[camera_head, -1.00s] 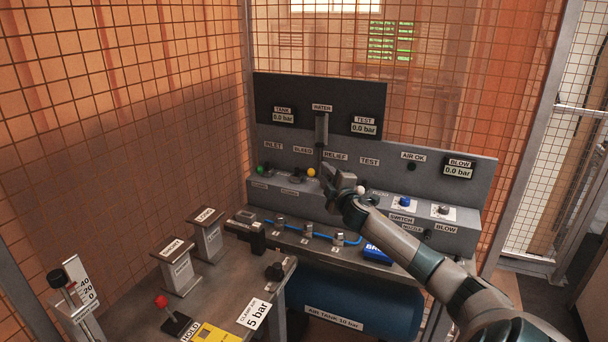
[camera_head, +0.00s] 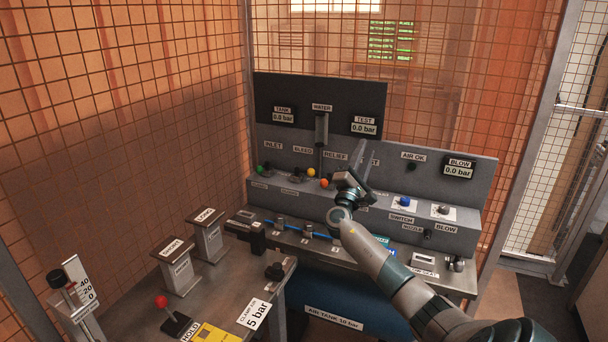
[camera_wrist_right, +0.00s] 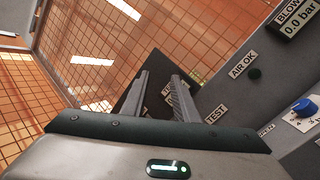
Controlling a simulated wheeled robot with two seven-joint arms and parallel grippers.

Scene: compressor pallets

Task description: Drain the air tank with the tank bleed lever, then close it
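The bleed lever with its yellow knob (camera_head: 311,172) stands on the sloped grey panel below the BLEED label (camera_head: 303,150). The TANK display (camera_head: 283,115) shows a value below 1 bar; its last digit is hard to read. The blue air tank (camera_head: 378,312) is under the bench, partly behind my right arm. My right gripper (camera_head: 362,155) is to the right of the yellow knob, in front of the RELIEF and TEST labels, and does not touch the lever. In the right wrist view its fingers (camera_wrist_right: 160,85) are apart with nothing between them. My left gripper is not in view.
A green knob (camera_head: 259,170) is left of the yellow one and an orange knob (camera_head: 324,183) is right of it, close to my right gripper. A blue knob (camera_head: 405,201) is further right. Mesh fencing (camera_head: 150,110) encloses the bench.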

